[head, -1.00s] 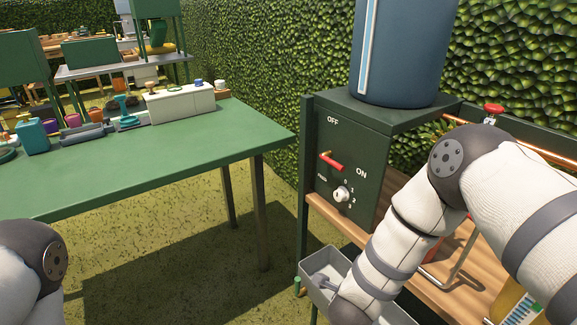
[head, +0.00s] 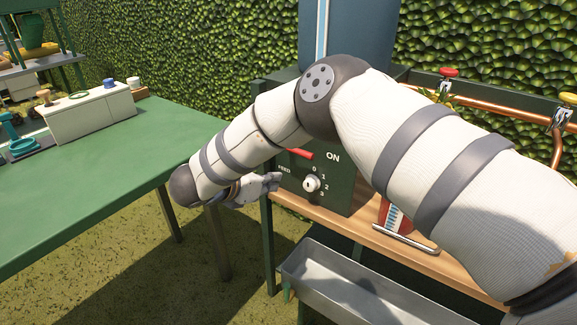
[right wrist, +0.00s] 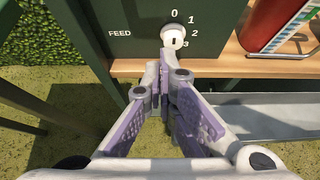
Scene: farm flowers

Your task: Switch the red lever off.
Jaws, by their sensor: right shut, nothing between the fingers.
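The red lever (head: 300,153) is on the front of the dark green control box (head: 345,188) in the head view, its end pointing toward the ON mark. My right forearm hides its pivot side and the upper left of the panel. My right gripper (head: 275,182) is in front of the box, below and left of the lever, beside the white numbered knob (head: 312,184). In the right wrist view the closed, empty fingers (right wrist: 166,82) lie just below that knob (right wrist: 173,37); the lever is outside that view. My left gripper is not in view.
A grey trough (head: 365,295) sits below the wooden shelf (head: 400,243). A red object with a scale (head: 393,214) stands right of the box. A green table (head: 100,190) is at left, with a white box (head: 90,117) on it. Copper pipes with red-handled valves (head: 448,73) run behind.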

